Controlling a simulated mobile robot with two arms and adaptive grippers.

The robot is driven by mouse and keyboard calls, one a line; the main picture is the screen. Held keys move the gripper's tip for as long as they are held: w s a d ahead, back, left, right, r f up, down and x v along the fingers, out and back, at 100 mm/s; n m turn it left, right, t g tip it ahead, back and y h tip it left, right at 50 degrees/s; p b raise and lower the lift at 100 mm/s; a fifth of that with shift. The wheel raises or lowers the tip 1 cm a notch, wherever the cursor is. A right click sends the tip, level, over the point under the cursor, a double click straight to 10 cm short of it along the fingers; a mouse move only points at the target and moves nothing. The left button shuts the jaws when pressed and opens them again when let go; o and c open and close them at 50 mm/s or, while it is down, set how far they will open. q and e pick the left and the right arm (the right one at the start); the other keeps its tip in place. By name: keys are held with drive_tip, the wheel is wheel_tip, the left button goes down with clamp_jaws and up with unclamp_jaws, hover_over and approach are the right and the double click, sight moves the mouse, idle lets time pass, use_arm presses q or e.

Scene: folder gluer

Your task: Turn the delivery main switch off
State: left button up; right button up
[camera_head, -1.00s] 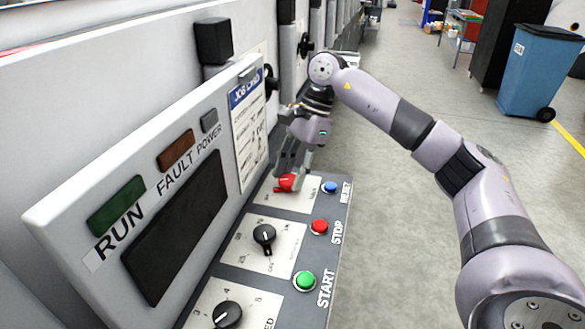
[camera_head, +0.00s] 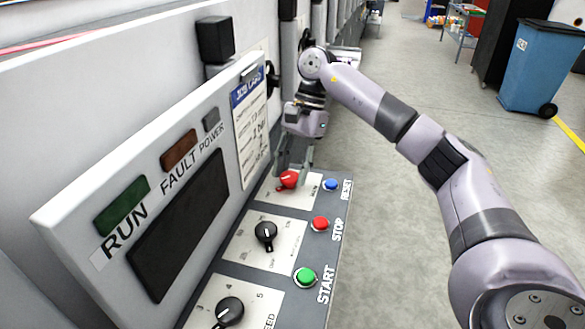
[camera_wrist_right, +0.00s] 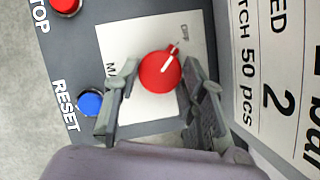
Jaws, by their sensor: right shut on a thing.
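The delivery main switch is a red round knob (camera_head: 288,179) on a white plate at the far end of the sloping control panel. In the right wrist view the red knob (camera_wrist_right: 160,72) has a white pointer line aimed at the OFF label (camera_wrist_right: 184,30). My right gripper (camera_head: 293,167) comes down on it from above and behind. In the right wrist view the fingers of my right gripper (camera_wrist_right: 161,80) stand on either side of the knob, shut on it. The other end of the plate's lettering is partly hidden by a finger. My left gripper is not in view.
Blue reset (camera_head: 331,185), red stop (camera_head: 320,224) and green start (camera_head: 305,278) buttons line the panel's right edge. Black knobs (camera_head: 265,233) sit nearer. An upright display (camera_head: 178,225) and job card (camera_head: 250,125) stand left. A blue bin (camera_head: 540,65) stands on open floor at right.

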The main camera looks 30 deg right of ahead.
drive_tip(key=shift+r, duration=0.1)
drive_tip(key=o, duration=1.1)
drive_tip(key=v, duration=1.2)
